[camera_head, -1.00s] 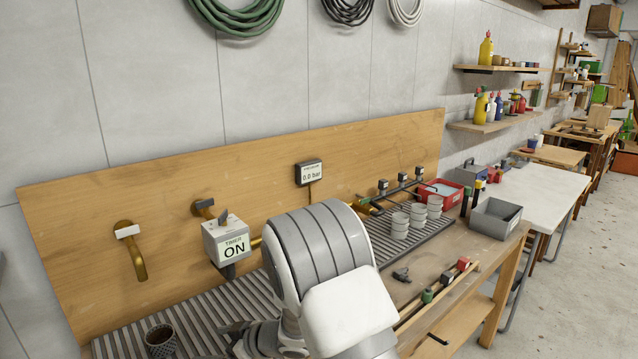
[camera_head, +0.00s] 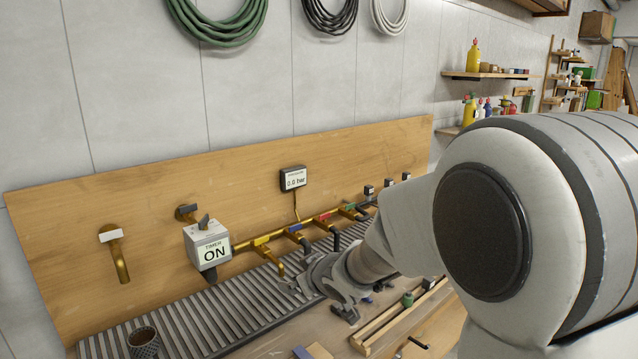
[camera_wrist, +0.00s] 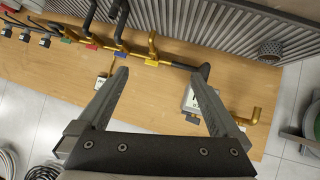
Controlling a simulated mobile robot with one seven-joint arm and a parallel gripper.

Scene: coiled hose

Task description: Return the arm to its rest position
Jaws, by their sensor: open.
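My gripper (camera_head: 318,295) is low over the slatted drain rack, in front of the brass manifold (camera_head: 325,220). In the wrist view my gripper (camera_wrist: 163,75) shows two spread fingers with nothing between them. My arm comes in from the right side of the head view, and its large joint hides much of the right half. The wrist camera looks at the wooden backboard (camera_wrist: 50,95) with the picture turned over. The timer box (camera_head: 208,245) reads ON, and the pressure display (camera_head: 293,178) reads 0.0 bar.
A brass tap (camera_head: 117,255) is on the board at the left. A dark mesh cup (camera_head: 143,345) stands on the slatted rack (camera_head: 225,315). Coiled hoses, one of them green (camera_head: 215,38), hang above. Shelves with bottles (camera_head: 473,58) are at the right; the bench there is mostly hidden.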

